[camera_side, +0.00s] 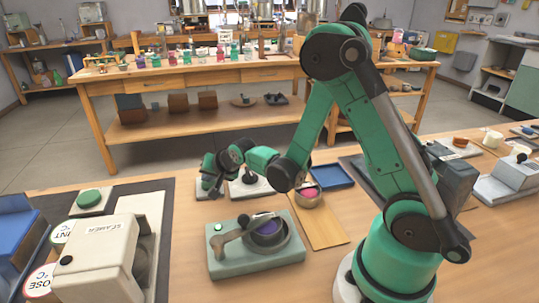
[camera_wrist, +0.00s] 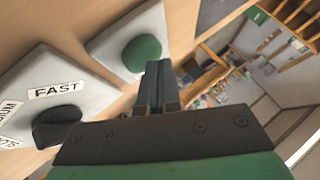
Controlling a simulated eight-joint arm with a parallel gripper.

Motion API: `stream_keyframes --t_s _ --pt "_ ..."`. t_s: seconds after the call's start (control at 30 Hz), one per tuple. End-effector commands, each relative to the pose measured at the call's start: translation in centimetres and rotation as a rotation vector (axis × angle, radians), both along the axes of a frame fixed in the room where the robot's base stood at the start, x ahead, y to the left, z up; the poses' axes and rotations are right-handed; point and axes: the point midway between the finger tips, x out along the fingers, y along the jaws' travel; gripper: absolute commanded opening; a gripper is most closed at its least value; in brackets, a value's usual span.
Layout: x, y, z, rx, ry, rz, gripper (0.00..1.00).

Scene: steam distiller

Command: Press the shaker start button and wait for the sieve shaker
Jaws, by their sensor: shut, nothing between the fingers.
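A round green button (camera_wrist: 141,54) on a pale plate (camera_wrist: 110,42) is in the wrist view, just beyond and left of my fingertips. My gripper (camera_wrist: 158,66) is shut and empty, its dark fingers held together. I cannot tell whether the fingertips touch the button. In the side view my gripper (camera_side: 212,188) points down over a pale plate behind the bench's middle, and hides the button there. Beside it is a plate with a black knob (camera_wrist: 57,127) and a FAST label (camera_wrist: 56,90). I cannot tell which device is the sieve shaker.
A grey-green device (camera_side: 232,268) with a lever and purple contents stands in front of my gripper. A pink-filled bowl (camera_side: 308,202) and blue tray (camera_side: 331,178) lie to its right.

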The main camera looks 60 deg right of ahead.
Motion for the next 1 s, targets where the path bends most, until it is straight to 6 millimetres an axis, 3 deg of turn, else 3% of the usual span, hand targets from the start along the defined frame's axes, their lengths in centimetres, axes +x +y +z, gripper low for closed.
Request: stream_keyframes --t_s 0.3,0.67,1.0 --pt "0.0 0.0 1.5 0.000 0.000 0.000 0.00" --pt "0.0 0.0 1.8 0.000 0.000 0.000 0.00" --pt "0.0 0.0 4.8 0.000 0.000 0.000 0.00"
